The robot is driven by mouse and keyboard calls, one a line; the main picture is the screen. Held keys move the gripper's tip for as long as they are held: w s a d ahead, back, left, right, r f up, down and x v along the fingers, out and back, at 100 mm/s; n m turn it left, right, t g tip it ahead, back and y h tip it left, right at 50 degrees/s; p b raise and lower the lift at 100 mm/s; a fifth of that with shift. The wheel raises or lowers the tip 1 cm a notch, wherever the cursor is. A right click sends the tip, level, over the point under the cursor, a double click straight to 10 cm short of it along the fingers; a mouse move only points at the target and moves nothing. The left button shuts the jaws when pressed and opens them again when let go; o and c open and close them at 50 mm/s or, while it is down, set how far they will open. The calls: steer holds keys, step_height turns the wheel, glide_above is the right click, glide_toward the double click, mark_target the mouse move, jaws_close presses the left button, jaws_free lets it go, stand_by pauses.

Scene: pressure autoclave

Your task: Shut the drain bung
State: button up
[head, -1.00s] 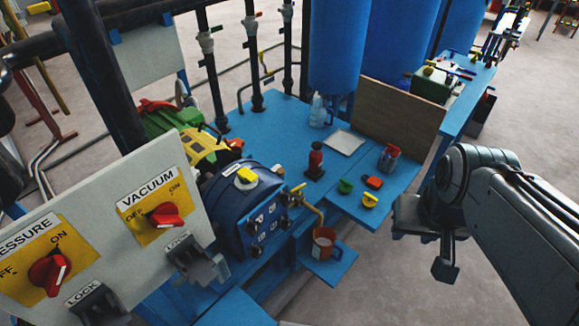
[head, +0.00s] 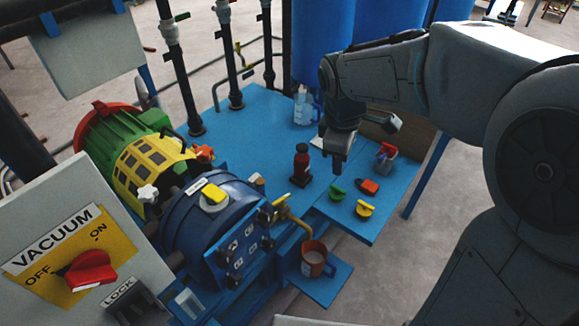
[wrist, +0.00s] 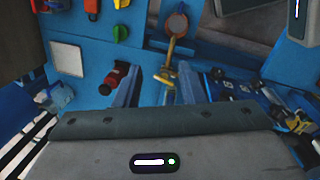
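A brass drain pipe (head: 292,215) with a yellow-brass fitting comes off the front of the blue autoclave vessel (head: 210,217) and bends down over a red-brown mug (head: 313,259). The pipe (wrist: 170,62) and mug (wrist: 177,24) also show in the wrist view. I cannot tell which part is the bung. My gripper (head: 337,163) points down above the blue table, right of a red and black upright object (head: 301,165), apart from the pipe.
A clear bottle (head: 303,106) stands behind. The VACUUM panel (head: 85,265) is at left. The mug rests on a low blue shelf (head: 325,289).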

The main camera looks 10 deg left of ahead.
mark_target(282, 200)
steer(key=w+a+f+n+g+y+b, duration=0.1)
steer(key=w+a+f+n+b, duration=0.55)
steer(key=a+f+n, duration=0.65)
steer(key=shift+m, duration=0.4)
steer(key=f, duration=0.5)
steer(key=w+a+f, duration=0.1)
steer(key=f, duration=0.3)
steer(key=w+f, duration=0.1)
steer(key=f, duration=0.4)
steer(key=shift+a+f, duration=0.3)
jaws_close()
